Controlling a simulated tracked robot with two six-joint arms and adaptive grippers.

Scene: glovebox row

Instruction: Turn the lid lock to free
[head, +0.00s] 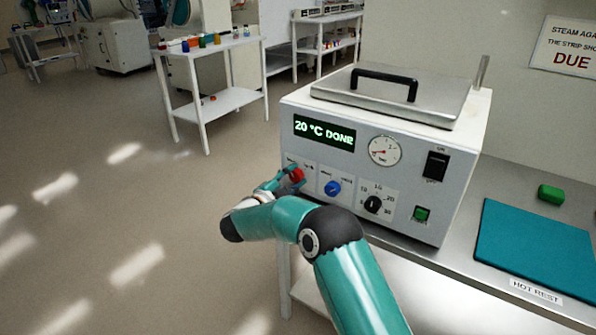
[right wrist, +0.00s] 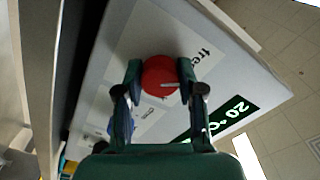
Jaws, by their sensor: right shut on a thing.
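The steam sterilizer box (head: 270,150) has a metal lid (head: 430,98) with a black handle, and the lid is down. The red lid lock knob (head: 297,174) is at the left of its front panel. My right gripper (head: 288,179) is shut on this knob. In the right wrist view, the fingers (right wrist: 160,80) stand on both sides of the red knob (right wrist: 160,70). A pale mark on the knob points right in that view. The printed word "free", partly cut off, is at its upper right. My left gripper is not in view.
The panel also has a blue knob (head: 332,188), a black dial (head: 374,204), a gauge (head: 385,150), a black switch (head: 436,165) and a green button (head: 421,213). The display (head: 324,133) reads "20 °C DONE". A teal mat (head: 535,250) and green block (head: 551,194) lie right.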

